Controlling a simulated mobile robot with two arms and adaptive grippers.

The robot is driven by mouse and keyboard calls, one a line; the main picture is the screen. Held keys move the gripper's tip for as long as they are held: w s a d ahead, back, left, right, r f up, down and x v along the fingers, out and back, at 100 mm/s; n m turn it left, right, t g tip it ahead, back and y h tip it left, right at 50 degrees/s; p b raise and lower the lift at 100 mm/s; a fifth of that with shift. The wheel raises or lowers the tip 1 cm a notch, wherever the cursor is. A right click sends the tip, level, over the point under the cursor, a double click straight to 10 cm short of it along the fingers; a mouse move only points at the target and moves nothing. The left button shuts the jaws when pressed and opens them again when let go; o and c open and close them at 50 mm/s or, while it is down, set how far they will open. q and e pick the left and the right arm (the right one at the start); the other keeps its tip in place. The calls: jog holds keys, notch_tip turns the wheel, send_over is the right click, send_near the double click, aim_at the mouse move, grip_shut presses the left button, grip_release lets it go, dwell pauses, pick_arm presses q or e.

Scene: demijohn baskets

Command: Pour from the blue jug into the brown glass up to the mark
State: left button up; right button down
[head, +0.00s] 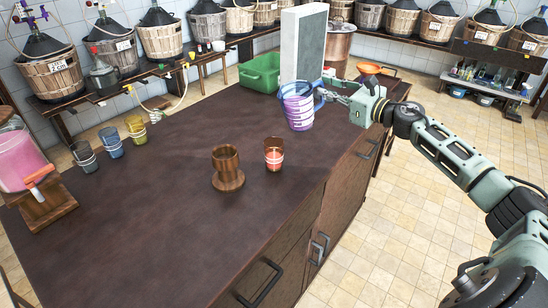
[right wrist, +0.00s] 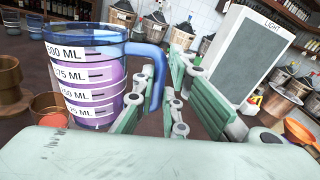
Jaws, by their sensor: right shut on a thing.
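The blue jug (head: 298,108) is see-through, holds purple liquid and has white measure labels. It is at the far right part of the counter; I cannot tell whether its base touches the top. My right gripper (head: 338,97) is shut on its blue handle (right wrist: 156,75). The jug also shows in the right wrist view (right wrist: 95,80), roughly upright. The brown glass (head: 226,158) stands on a round brown base (head: 229,181), left of and nearer than the jug. Its mark cannot be made out. My left gripper is out of view.
A red glass (head: 273,155) stands between the brown glass and the jug. Grey, blue and yellow glasses (head: 136,128) stand at the left, near a pink-filled container (head: 20,163). A white-framed panel (head: 303,48) and green bin (head: 260,74) are behind.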

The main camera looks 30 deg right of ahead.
aim_at(304, 105)
jog(key=shift+r, duration=0.2)
jog(key=shift+a+f+m+b, duration=0.25)
jog(key=shift+f+m+b, duration=0.85)
jog(key=shift+f+m, duration=0.1)
jog(key=shift+r, duration=0.1)
jog(key=s+r, duration=0.1)
jog(key=s+a+r+p, duration=0.1)
jog(key=s, duration=0.1)
jog(key=s+a+r+p, duration=0.1)
jog(key=shift+s+a, duration=0.2)
jog(key=shift+a, duration=0.05)
jog(key=shift+f, duration=0.1)
